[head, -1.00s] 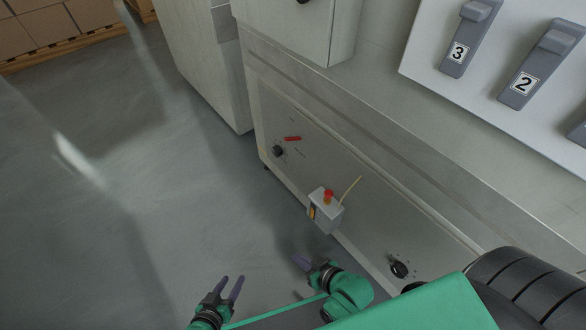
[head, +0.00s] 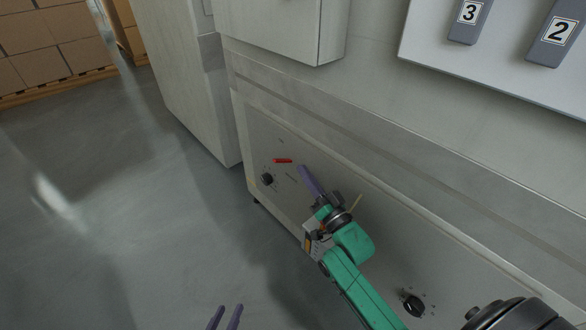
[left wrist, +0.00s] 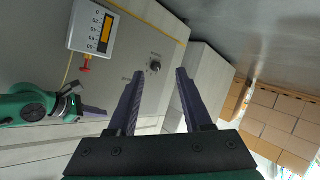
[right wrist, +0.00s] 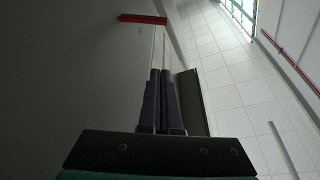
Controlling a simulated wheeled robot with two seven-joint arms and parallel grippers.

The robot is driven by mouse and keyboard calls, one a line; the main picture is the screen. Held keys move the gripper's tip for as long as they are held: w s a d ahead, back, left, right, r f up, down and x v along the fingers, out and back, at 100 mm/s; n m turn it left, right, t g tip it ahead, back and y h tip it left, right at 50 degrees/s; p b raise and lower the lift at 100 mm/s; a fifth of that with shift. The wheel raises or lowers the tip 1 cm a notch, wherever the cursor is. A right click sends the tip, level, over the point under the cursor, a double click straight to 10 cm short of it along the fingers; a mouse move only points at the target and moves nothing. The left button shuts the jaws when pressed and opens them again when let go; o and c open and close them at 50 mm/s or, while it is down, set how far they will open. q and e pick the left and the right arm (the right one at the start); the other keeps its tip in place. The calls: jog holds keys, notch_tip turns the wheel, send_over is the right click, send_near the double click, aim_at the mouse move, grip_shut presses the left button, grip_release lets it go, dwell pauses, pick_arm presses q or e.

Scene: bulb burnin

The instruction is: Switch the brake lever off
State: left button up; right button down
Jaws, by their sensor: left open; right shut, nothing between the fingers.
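The red brake lever (head: 282,161) is on the grey front panel, above and right of a black knob. It also shows at the top of the right wrist view (right wrist: 143,18), beyond the fingertips. My right gripper (head: 303,170) is shut and empty, its purple fingers pointing toward the lever from the right, apart from it. My left gripper (head: 226,312) is open and empty, low in the head view, away from the panel. The lever is not clearly visible in the left wrist view.
A black knob (head: 267,179) sits below the lever. Another black knob (head: 413,305) is lower right. The floor at left is clear.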

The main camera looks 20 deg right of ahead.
aim_at(283, 162)
jog(key=w+a+b, duration=0.1)
jog(key=w, duration=0.1)
jog(key=w+a+b, duration=0.1)
jog(key=w+b, duration=0.1)
jog(key=w, duration=0.1)
jog(key=w+a+f+b, duration=0.1)
jog(key=w+b, duration=0.1)
jog(key=shift+w+a, duration=0.3)
jog(key=shift+w, duration=0.1)
pick_arm(q)
jog(key=w+a+r+t, duration=0.1)
jog(key=w+r+t, duration=0.3)
jog(key=r, duration=0.6)
jog(key=w+r+t+h, duration=0.1)
jog(key=w+r+t, duration=0.4)
jog(key=w+r, duration=0.3)
notch_tip(283, 162, up, 2)
jog(key=shift+w+a+r+m, duration=0.1)
jog(key=shift+w+a+m, duration=0.2)
jog(key=shift+a, duration=0.05)
jog(key=shift+f, duration=0.2)
pick_arm(e)
jog(key=shift+a+f+n, duration=0.1)
jog(key=shift+a+n, duration=0.05)
jog(key=shift+n, duration=0.25)
